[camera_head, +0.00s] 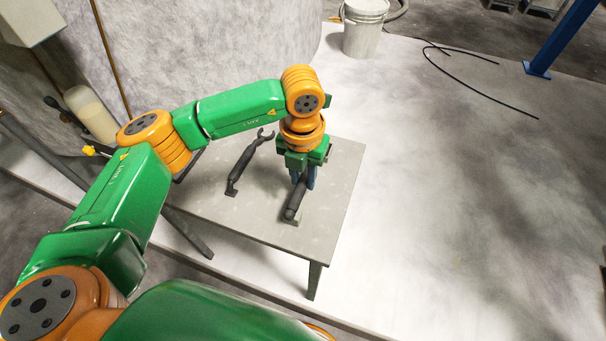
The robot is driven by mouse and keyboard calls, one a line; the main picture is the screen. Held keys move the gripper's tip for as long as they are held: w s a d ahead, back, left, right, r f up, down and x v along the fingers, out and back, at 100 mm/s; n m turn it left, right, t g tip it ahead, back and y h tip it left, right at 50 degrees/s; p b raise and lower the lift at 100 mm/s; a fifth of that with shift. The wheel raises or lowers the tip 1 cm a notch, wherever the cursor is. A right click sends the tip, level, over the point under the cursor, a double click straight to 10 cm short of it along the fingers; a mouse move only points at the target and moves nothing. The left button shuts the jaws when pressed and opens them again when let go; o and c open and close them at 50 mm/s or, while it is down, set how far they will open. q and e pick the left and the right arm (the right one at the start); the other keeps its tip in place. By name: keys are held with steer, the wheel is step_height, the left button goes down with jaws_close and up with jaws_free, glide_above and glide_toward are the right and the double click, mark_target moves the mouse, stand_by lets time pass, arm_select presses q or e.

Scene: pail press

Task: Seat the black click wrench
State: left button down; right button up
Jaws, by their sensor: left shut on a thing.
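My left gripper (303,182) points down over the right half of a small grey table (335,190). It is shut on a dark, bar-shaped tool (295,203), which looks like a black wrench. The tool's near end sticks out toward the table's front, beside a small pale block (297,221). The gripper hides its far end, and I cannot tell whether it touches the table. A second dark wrench (244,164) with an open jaw at its far end lies on the table to the left of the gripper. My right gripper is not in view.
A white pail (364,32) stands on the floor behind the table. A thin black cable (480,88) lies on the floor at the back right, near a blue post (560,40). A pale bottle (91,113) is at the left. The table's right side is bare.

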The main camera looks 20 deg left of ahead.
arm_select(q)
steer(key=c, duration=0.6)
jaws_free()
steer(key=shift+r, duration=0.1)
step_height(320, 180, up, 7)
steer(key=shift+s+f+b, duration=0.1)
steer(key=shift+b, duration=0.7)
steer(key=shift+r, duration=0.2)
